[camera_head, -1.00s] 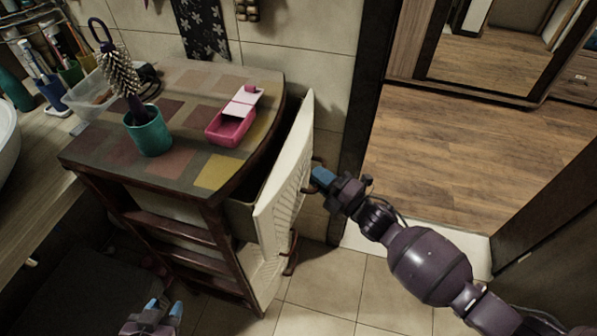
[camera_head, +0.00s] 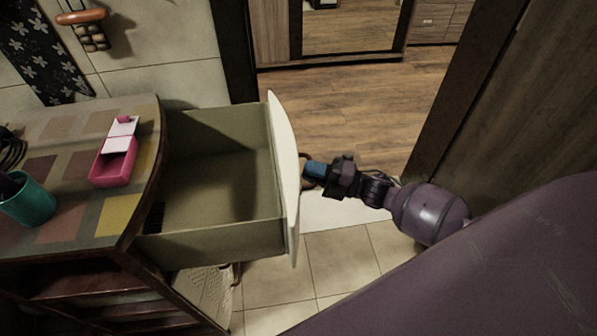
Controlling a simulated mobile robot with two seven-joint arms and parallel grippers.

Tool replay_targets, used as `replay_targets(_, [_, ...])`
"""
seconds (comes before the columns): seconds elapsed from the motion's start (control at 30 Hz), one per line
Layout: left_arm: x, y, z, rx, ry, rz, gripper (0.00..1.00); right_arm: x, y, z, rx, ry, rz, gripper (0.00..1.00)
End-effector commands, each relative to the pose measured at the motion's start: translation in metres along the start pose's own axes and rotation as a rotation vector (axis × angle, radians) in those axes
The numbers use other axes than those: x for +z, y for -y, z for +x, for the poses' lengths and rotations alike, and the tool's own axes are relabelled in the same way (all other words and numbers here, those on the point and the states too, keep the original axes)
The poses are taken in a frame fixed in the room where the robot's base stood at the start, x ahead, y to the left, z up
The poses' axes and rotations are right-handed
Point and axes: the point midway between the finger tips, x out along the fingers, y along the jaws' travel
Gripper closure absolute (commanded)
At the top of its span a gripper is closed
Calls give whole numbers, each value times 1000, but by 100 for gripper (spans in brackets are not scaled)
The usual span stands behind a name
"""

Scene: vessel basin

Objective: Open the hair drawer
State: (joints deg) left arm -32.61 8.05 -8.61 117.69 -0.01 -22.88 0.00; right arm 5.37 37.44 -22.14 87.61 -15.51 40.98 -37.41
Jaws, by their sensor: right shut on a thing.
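The hair drawer (camera_head: 215,245) is pulled far out of the cabinet (camera_head: 125,225), toward the right of the picture. Its inside is in view; a small dark thing lies near its left front corner, too small to name. The cream drawer front (camera_head: 284,170) stands at its right end. My right gripper (camera_head: 312,172) is at the outer face of this front, shut on the drawer handle, which it mostly hides. My left gripper is out of view.
A pink box (camera_head: 115,166) and a teal cup (camera_head: 27,203) stand on the tiled cabinet top. Open shelves lie below. A dark door frame (camera_head: 236,50) is behind, and a wooden panel (camera_head: 510,100) rises at the right. Tiled floor (camera_head: 345,265) is clear.

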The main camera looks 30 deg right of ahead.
Motion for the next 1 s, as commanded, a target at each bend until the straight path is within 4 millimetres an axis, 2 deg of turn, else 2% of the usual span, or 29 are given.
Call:
replay_targets(0.43, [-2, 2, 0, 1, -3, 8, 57, 2, 0, -4, -1, 2, 0, 100])
replay_targets(0.47, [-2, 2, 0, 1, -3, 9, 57, 2, 0, -4, -1, 2, 0, 84])
replay_targets(0.6, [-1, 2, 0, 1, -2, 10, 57, 2, 0, -4, -1, 1, 0, 63])
replay_targets(0.87, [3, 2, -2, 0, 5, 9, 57, 2, -1, -4, 0, 1, 0, 63])
replay_targets(1.0, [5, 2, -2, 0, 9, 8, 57, 2, 0, -11, -1, 1, 1, 63])
